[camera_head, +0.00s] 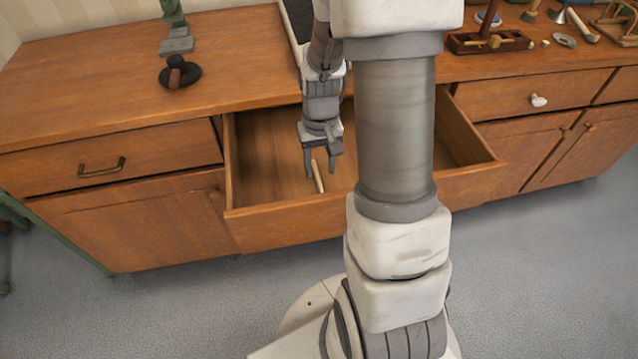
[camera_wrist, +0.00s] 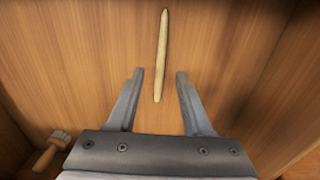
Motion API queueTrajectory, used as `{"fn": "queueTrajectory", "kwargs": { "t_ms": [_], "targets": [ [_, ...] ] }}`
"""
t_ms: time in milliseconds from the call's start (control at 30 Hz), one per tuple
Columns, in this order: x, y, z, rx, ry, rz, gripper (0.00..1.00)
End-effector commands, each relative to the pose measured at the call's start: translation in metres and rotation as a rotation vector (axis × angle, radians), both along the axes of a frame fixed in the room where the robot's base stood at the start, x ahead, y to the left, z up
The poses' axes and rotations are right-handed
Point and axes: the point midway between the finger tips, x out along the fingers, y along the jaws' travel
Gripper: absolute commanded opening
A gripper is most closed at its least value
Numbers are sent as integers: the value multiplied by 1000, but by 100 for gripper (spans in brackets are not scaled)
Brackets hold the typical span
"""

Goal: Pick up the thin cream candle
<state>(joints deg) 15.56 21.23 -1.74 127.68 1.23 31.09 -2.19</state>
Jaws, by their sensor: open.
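The thin cream candle (camera_head: 318,177) lies on the floor of the open drawer. In the wrist view the candle (camera_wrist: 161,55) points away from my gripper, and its near end lies between the fingertips as seen from above. My gripper (camera_head: 322,168) reaches down into the drawer from above. In the wrist view my gripper (camera_wrist: 155,74) is open, with a finger on each side of the candle's near end and neither touching it. I cannot tell how high the fingertips are above the drawer floor.
The open drawer (camera_head: 285,222) has walls on all sides of my gripper. A brush with a wooden handle (camera_wrist: 50,150) lies in the drawer at lower left in the wrist view. A dark round object (camera_head: 180,74) and a wooden tray (camera_head: 490,41) stand on the counter.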

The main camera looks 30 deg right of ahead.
Motion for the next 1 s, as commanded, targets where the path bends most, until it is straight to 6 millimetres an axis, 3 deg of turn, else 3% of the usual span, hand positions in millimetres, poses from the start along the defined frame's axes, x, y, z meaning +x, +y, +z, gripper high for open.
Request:
{"fn": "queueTrajectory", "kwargs": {
  "t_ms": [233, 500, 567, 800, 1000],
  "targets": [
    [6, -1, -40, 1, 2, -1, 50],
    [6, -1, -45, 0, 0, 0, 50],
    [6, -1, -45, 0, 0, 0, 43],
    [6, -1, -45, 0, 0, 0, 0],
    [6, -1, -45, 0, 0, 0, 0]
  ]
}}
